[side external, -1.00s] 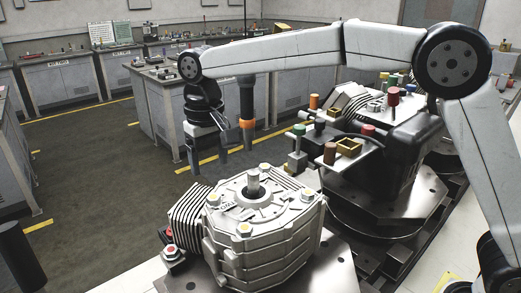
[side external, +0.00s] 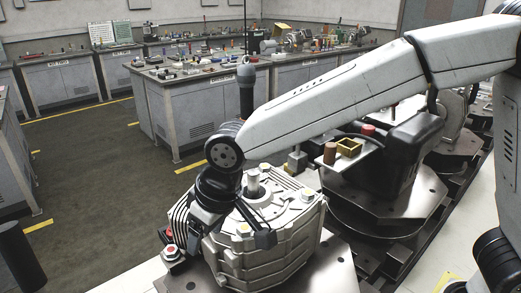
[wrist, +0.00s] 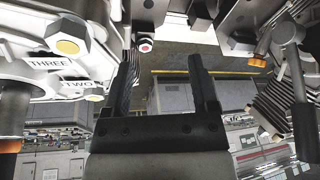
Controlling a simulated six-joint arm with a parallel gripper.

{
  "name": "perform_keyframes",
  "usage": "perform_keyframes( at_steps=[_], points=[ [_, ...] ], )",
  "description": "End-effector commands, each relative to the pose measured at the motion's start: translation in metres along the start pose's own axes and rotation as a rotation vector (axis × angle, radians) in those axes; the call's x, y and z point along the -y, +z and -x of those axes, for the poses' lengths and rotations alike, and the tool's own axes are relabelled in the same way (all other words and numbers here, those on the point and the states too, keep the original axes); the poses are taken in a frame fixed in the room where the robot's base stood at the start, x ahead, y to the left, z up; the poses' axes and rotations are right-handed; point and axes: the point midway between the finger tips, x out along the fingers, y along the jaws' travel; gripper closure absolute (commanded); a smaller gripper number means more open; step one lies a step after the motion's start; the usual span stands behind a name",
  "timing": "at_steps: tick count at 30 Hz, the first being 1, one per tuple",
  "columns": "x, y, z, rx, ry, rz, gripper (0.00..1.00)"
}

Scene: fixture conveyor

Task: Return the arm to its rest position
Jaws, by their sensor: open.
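My gripper (wrist: 162,72) is open, with its two dark fingers apart and nothing between them in the wrist view. In the side external view my arm reaches from the right, and its black wrist is low in front of the left part of the grey metal housing (side external: 286,245). The fingertips are hard to make out there, and I cannot tell whether anything touches the housing. The housing has bolts on top and a central shaft (side external: 252,180), partly covered by my wrist. In the wrist view, labels reading THREE (wrist: 45,62) and TWO show close on the left.
A dark-handled tool (side external: 246,88) hangs behind my forearm. Grey workbenches (side external: 200,110) stand at the back. Open floor (side external: 90,190) lies to the left.

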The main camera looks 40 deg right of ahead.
Motion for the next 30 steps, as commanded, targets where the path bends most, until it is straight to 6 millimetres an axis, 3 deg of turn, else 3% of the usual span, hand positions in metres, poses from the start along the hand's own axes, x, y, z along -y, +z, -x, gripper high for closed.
perform_keyframes(
  at_steps=[5, 14, 21, 30],
  points=[
    [0.011, 0.039, -0.01, -0.052, -0.031, 0.094, 0.25],
    [-0.017, 0.105, -0.022, -0.025, -0.016, 0.207, 0.25],
    [-0.058, 0.15, -0.03, 0.022, 0.015, 0.23, 0.25],
    [-0.121, 0.162, -0.034, 0.036, 0.069, 0.066, 0.25]
  ],
)
